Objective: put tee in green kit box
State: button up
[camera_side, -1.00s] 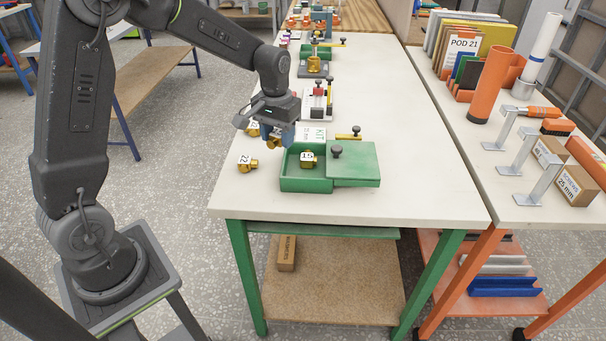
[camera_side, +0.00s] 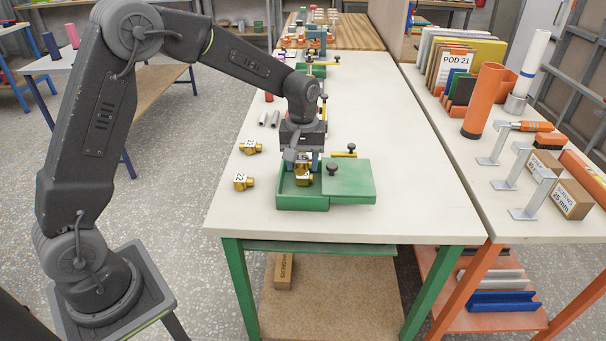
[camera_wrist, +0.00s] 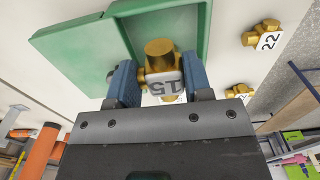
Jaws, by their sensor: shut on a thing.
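The green kit box (camera_side: 302,204) stands near the front of the white table, with its open tray on the left. Its green lid (camera_side: 355,186) with a dark knob covers the right part. My gripper (camera_side: 302,169) is low over the open tray. Its blue fingers are shut on a brass tee (camera_wrist: 160,49) with a white plate marked 15, seen upside down in the wrist view. The tee's brass end also shows in the side view (camera_side: 302,180). Whether it touches the tray floor is unclear. The gripper hides much of the tray's inside.
Two more brass fittings lie left of the box: one marked 22 (camera_side: 243,182) and one farther back (camera_side: 250,147). The table's right side is clear.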

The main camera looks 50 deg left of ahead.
aim_at(303, 174)
jog(key=shift+f, duration=2.05)
jog(key=shift+f, duration=0.4)
jog(key=shift+f, duration=0.2)
jog(key=o, duration=1)
jog(key=shift+o, duration=0.2)
notch_tip(303, 174, up, 13)
jog(key=shift+r, duration=0.15)
